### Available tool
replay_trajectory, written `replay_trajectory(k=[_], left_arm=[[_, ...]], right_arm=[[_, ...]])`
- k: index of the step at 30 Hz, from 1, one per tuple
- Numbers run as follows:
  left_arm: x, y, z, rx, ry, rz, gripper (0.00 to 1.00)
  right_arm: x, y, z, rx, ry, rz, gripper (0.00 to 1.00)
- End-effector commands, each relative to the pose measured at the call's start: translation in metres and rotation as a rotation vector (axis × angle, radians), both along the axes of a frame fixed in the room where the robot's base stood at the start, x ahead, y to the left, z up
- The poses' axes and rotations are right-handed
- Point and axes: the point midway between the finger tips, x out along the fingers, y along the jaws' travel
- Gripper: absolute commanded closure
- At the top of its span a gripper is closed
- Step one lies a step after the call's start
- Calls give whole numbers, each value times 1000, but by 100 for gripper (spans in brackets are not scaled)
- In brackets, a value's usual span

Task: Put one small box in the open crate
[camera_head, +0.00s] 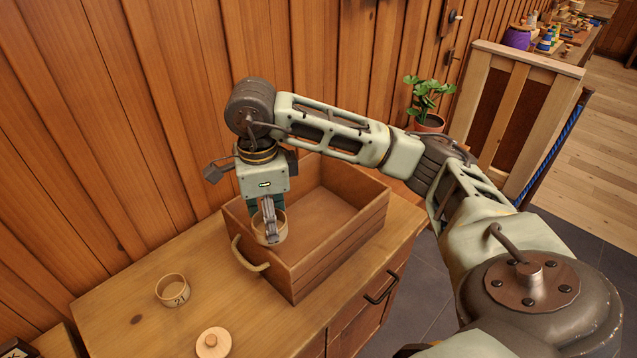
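An open wooden crate (340,254) with a rope-like handle on its left end stands on the wooden cabinet top. My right gripper (271,228) points down at the crate's left end, shut on the rim of a small round wooden box (261,238). The box overlaps the crate's near-left wall in view; I cannot tell its exact height or whether it is clear of the wall. Another small round box (173,291), open and marked on its side, stands on the cabinet left of the crate. What I see of the crate floor is bare. My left gripper is not in view.
A round lid with a knob (212,343) lies near the cabinet's front left. The cabinet top (130,320) is otherwise mostly clear. A plank wall (130,120) rises close behind. A potted plant (429,120) stands beyond my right arm.

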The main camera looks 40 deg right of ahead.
Motion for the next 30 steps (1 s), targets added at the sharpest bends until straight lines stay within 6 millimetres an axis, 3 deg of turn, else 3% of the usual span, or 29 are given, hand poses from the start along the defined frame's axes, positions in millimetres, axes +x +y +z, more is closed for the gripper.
replay_trajectory(k=[6, 18, 25, 30], left_arm=[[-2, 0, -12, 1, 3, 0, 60], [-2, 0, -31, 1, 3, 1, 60], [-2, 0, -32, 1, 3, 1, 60], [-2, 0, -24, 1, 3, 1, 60]], right_arm=[[18, -20, -15, 12, 1, -471, 70], [42, -55, -51, 21, 9, -1251, 70], [46, -64, -65, 20, 11, -1435, 70], [46, -64, -95, 17, 15, -1447, 70]])
